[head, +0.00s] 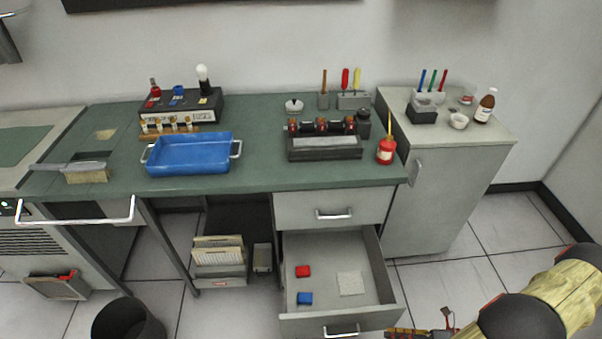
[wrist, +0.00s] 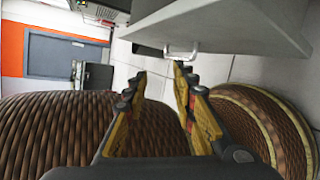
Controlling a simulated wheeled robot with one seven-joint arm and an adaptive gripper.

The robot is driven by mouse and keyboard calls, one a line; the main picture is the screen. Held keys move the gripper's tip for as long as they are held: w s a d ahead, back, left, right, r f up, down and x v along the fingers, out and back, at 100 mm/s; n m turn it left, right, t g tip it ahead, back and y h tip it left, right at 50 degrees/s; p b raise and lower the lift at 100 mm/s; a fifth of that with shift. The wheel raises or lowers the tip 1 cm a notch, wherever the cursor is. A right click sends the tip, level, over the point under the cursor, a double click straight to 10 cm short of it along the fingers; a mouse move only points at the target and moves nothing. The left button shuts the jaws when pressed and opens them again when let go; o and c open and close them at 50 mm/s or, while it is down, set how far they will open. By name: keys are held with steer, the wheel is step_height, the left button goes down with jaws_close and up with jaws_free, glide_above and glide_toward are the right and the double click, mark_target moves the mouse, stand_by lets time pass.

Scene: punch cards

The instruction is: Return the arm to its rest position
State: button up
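My arm enters the head view at the lower right, and part of my gripper (head: 425,332) shows at the bottom edge, just right of an open drawer (head: 372,262). In the wrist view my gripper (wrist: 161,76) has its two yellow and black fingers apart, with nothing between them. Beyond the fingertips is a metal handle (wrist: 181,53) on a pale grey front; I see no contact with it.
Above is a green bench (head: 262,180) with a blue tray (head: 188,155). A grey cabinet (head: 440,200) stands right. Tiled floor (head: 500,225) is clear beside it.

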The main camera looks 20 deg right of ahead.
steer(key=w+a+r+n+g+h+p, duration=0.1)
steer(key=w+r+n+g+h, duration=0.2)
steer(key=r+n, duration=0.45)
steer(key=w+a+r+n+g+h, duration=0.15)
steer(key=w+r+n, duration=0.35)
steer(key=r, duration=0.6)
steer(key=w+r+n+g+h+p, duration=0.1)
steer(key=w+r+n+g, duration=0.2)
steer(key=w+r+n, duration=0.35)
steer(key=s+a+r+n+t+h, duration=0.2)
steer(key=a+r+n, duration=0.7)
steer(key=r, duration=0.4)
steer(key=s+a+r+n+t+h+p, duration=0.1)
steer(key=s+a+r+n+t+h, duration=0.2)
steer(key=a+r+n, duration=0.6)
step_height(320, 180, up, 4)
steer(key=shift+s+a+r+n, duration=0.2)
steer(key=shift+a+r+n, duration=0.1)
steer(key=shift+n, duration=0.5)
